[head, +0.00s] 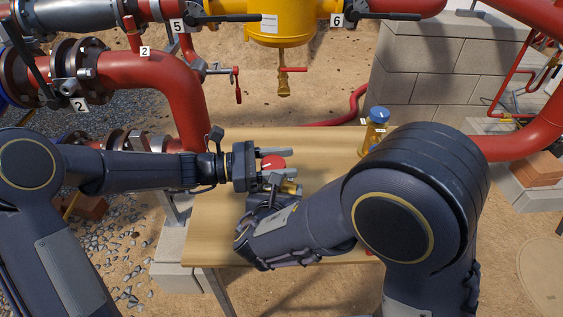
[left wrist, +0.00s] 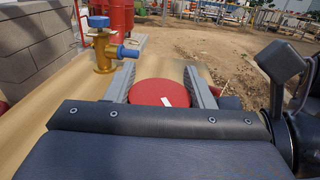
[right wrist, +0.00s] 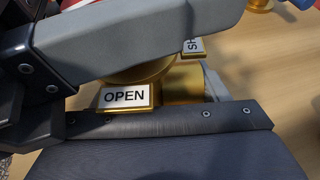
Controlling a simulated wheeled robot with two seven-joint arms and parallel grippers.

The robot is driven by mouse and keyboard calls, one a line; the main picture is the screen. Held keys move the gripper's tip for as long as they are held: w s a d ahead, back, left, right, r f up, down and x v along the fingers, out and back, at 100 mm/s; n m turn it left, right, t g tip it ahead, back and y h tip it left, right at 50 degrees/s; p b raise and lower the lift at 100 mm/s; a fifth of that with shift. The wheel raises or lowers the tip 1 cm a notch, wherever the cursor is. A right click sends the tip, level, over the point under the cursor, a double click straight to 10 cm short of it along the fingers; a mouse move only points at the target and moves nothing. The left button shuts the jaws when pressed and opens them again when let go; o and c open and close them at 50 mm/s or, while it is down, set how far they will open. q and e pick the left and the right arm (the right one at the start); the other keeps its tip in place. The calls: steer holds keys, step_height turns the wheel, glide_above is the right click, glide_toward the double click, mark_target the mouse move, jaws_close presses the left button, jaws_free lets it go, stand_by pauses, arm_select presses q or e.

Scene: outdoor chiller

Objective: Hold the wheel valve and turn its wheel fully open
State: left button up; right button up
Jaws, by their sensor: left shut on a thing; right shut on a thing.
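The wheel valve has a round red wheel (head: 272,162), which fills the space between my left fingers in the left wrist view (left wrist: 160,92). A white mark shows on the wheel's top. My left gripper (head: 290,161) is shut on the wheel, one finger on each side. The brass valve body (head: 290,187) is below, with its end showing; it also shows in the right wrist view (right wrist: 182,82). My right gripper (right wrist: 205,78) is shut on the body. An OPEN plate (right wrist: 126,96) and a partly hidden plate reading "SH" (right wrist: 193,46) sit by the brass.
The wooden table (head: 225,220) is under both grippers. A brass valve with a blue cap (head: 377,128) stands at its right side. Red pipes (head: 170,85) and a yellow vessel (head: 283,22) are behind. A grey block wall (head: 430,70) stands at the back right.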

arm_select(q)
steer(key=o, duration=1)
steer(key=a, duration=0.8)
steer(key=s+a, duration=0.1)
steer(key=a, duration=0.3)
